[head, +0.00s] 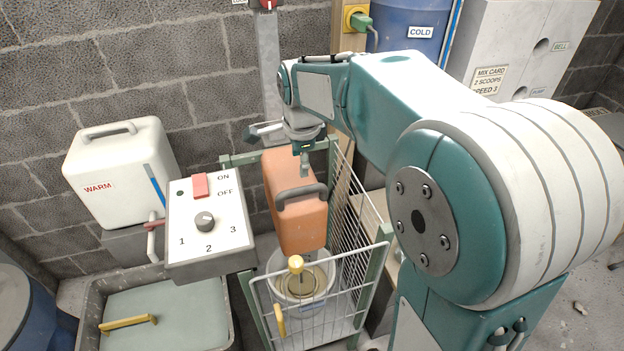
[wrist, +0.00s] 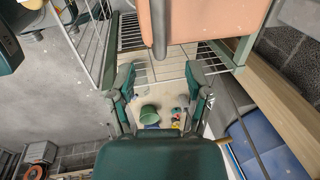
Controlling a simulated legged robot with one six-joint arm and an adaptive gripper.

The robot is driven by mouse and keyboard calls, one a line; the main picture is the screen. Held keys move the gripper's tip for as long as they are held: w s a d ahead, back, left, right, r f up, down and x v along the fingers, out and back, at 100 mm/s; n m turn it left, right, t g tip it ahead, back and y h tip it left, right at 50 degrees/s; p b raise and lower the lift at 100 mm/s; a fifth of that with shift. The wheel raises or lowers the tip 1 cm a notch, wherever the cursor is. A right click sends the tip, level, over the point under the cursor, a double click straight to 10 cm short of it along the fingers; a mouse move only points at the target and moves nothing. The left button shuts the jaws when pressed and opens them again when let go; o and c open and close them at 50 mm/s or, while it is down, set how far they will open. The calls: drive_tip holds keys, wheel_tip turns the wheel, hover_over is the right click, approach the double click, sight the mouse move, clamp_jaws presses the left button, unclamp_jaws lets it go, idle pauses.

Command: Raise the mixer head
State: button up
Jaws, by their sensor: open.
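The mixer head (head: 292,228) is an orange block with a dark grey bar handle (head: 302,195) on its near face. It hangs over a pale bucket (head: 285,287) inside a green-framed wire cage. My gripper (head: 296,152) is at the upper part of the mixer head, above the handle. In the wrist view my gripper (wrist: 163,90) has its two fingers spread with nothing between them. The mixer head (wrist: 185,18) is at the top there, with the handle (wrist: 159,35) beyond the fingertips. I cannot tell whether a finger touches the head.
A control box (head: 205,245) with a red switch and a dial stands left of the cage. The wire guard (head: 345,295) with a yellow handle (head: 280,320) fronts the bucket. A white WARM container (head: 125,160), blue COLD drum (head: 400,35) and lidded tub (head: 170,310) stand around.

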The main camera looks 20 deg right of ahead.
sight(298, 189)
drive_tip(key=f, duration=0.3)
drive_tip(key=w+f, duration=0.1)
drive_tip(key=f, duration=0.3)
drive_tip(key=w+f, duration=0.1)
drive_tip(key=f, duration=0.2)
drive_tip(key=shift+f, duration=0.25)
clamp_jaws()
